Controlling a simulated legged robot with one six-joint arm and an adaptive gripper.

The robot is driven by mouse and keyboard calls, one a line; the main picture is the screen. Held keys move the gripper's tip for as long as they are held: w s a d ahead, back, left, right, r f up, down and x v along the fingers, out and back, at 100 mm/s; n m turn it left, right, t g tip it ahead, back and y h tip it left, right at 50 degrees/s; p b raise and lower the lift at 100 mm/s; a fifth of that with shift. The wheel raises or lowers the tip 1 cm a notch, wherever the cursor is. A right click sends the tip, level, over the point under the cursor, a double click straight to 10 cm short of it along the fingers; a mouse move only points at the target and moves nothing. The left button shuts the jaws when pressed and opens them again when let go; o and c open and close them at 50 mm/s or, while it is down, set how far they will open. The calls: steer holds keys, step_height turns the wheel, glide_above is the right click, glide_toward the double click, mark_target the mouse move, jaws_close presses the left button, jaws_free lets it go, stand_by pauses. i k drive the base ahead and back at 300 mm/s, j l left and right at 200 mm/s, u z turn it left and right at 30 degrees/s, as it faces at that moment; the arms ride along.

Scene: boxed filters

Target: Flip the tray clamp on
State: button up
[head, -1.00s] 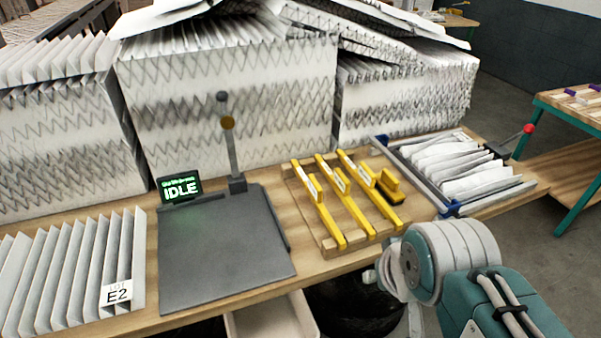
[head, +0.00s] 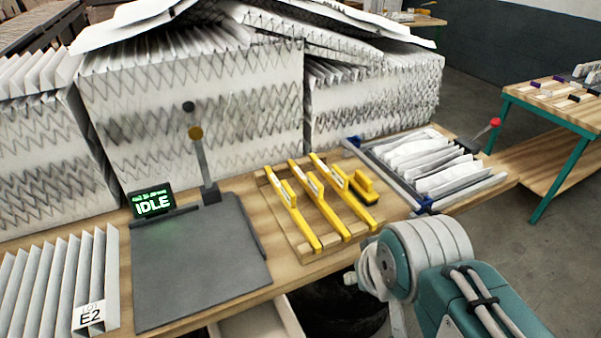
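The tray (head: 399,188) with a metal frame and blue corner pieces lies at the right part of the bench and holds several pleated white filters (head: 430,162). The clamp lever (head: 483,134) with a red knob rises, tilted up to the right, from a dark base at the tray's right side. My arm shows at the lower right, in front of the tray and below it. My gripper's fingers are out of the picture, so its state is hidden.
A wooden rack (head: 287,228) with yellow tools stands left of the tray. A grey plate (head: 200,262) with a post and a display (head: 152,203) reading IDLE is farther left. Large filter stacks (head: 190,110) line the back. A green-legged table (head: 556,105) stands at the right, with floor between.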

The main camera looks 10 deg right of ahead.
mark_target(496, 122)
steer(key=z, duration=1.4)
steer(key=i+l+z, duration=0.2)
steer(key=i, duration=0.15)
steer(key=i+z, duration=0.25)
steer(key=i, duration=0.1)
